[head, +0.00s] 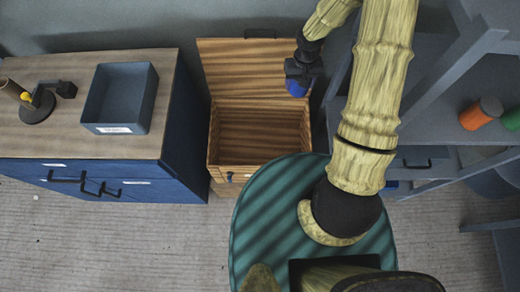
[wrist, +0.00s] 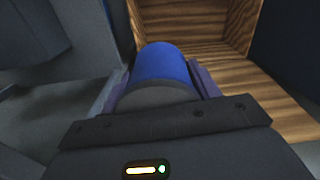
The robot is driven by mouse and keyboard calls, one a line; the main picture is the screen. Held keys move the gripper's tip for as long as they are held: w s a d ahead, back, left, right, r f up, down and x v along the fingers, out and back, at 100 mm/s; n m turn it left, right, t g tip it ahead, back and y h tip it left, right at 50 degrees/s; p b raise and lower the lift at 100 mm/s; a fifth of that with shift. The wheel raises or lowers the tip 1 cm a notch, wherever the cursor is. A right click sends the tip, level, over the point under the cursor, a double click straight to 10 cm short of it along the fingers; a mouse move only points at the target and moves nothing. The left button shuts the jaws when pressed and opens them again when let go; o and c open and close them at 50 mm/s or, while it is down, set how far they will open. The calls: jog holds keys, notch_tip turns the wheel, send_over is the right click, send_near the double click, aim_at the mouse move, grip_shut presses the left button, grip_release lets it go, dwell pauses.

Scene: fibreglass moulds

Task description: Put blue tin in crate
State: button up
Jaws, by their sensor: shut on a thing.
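The blue tin (head: 297,87) is in my gripper (head: 297,80), over the right side of the open wooden crate (head: 213,140) in the head view. In the wrist view the blue tin (wrist: 162,64) sits between the two fingers of my gripper (wrist: 160,85), which is shut on it. Its near end is grey. The wooden crate (wrist: 225,70) lies beyond the tin in the wrist view, with striped wood walls. The part of the crate's inside that shows in the head view looks empty.
A wooden-topped blue cabinet (head: 40,140) stands left of the crate, bearing a blue-grey bin (head: 120,98). A grey shelf unit (head: 450,75) stands at the right with an orange tin (head: 473,116) and a green tin (head: 511,119). The crate's lid (head: 245,65) stands open at the back.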

jog(key=s+a+f+n+b, duration=0.1)
jog(key=a+f+n+b, duration=0.3)
jog(key=f+n+b, duration=0.5)
jog(key=s+a+f+n+b, duration=0.1)
jog(key=a+f+n+b, duration=0.4)
jog(key=f+n+b, duration=0.5)
jog(key=s+a+f+n+b, duration=0.1)
jog(key=a+f+n+b, duration=0.3)
jog(key=f+b, duration=1.8)
notch_tip(320, 180, down, 7)
jog(key=n, duration=0.5)
jog(key=shift+a+f+n, duration=0.15)
jog(key=shift+n, duration=0.15)
jog(key=shift+f+b, duration=1.25)
jog(key=shift+f, duration=1.25)
jog(key=shift+f+b, duration=1.15)
jog(key=shift+f, duration=1.35)
